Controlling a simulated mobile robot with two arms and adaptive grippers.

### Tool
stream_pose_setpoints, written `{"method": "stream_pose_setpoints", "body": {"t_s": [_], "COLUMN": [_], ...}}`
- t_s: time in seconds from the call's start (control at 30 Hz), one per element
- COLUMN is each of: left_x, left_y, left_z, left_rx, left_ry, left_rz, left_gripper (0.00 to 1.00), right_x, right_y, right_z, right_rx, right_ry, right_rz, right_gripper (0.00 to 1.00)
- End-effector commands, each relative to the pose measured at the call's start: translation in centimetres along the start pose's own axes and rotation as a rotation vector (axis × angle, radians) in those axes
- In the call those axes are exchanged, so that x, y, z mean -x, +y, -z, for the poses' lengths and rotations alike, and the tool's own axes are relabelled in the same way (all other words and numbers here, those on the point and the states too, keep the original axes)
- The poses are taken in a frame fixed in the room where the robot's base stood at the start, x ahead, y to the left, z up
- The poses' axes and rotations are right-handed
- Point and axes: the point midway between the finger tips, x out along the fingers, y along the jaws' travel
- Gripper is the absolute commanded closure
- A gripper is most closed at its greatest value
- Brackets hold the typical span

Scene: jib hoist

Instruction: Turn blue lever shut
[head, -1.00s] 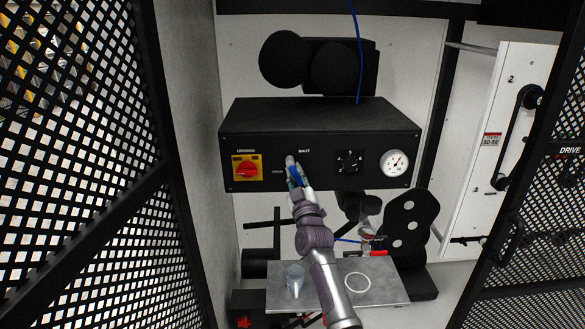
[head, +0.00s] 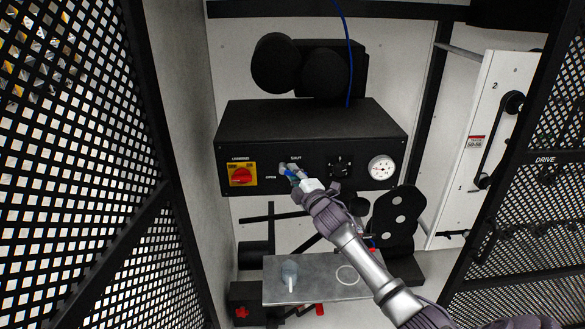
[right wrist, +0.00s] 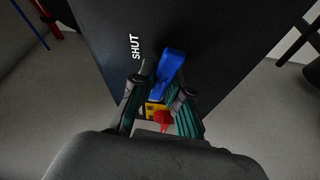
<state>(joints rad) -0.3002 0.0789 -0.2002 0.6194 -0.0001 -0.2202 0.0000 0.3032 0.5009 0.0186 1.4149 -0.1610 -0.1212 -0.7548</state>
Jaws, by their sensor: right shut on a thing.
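The blue lever (head: 288,173) sits on the front of the black control box (head: 314,120), below the word SHUT and right of the word OPEN. My right gripper (head: 292,170) is at the lever and covers much of it in the head view. In the right wrist view, the blue lever (right wrist: 170,66) stands between the two fingers of my right gripper (right wrist: 160,92), which are shut on it. My left gripper is out of view.
A red rotary switch on a yellow plate (head: 242,175) is left of the lever. A black knob (head: 340,166) and a round gauge (head: 382,168) are right of it. Below is a grey plate (head: 320,285) with a cup (head: 289,274) and ring. Mesh panels (head: 70,150) flank both sides.

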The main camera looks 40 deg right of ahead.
Motion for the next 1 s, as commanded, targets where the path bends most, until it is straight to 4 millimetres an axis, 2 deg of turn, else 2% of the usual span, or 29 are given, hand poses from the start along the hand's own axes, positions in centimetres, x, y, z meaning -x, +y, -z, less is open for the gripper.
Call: {"method": "stream_pose_setpoints", "body": {"t_s": [0.03,0.3,0.97,1.0], "left_x": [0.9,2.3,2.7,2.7], "left_y": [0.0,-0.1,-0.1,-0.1], "left_z": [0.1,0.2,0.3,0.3], "left_rx": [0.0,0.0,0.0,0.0], "left_ry": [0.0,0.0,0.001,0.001], "left_rz": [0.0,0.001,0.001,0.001], "left_gripper": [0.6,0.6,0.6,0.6], "right_x": [0.0,0.0,-0.1,-0.1], "right_y": [0.5,0.8,0.7,0.7], "right_z": [0.0,0.0,0.0,0.0], "right_rx": [0.035,0.155,0.203,0.203], "right_ry": [-0.001,-0.001,-0.001,-0.001], "right_rz": [0.015,0.064,0.083,0.083], "right_gripper": [1.0,1.0,1.0,0.8]}}
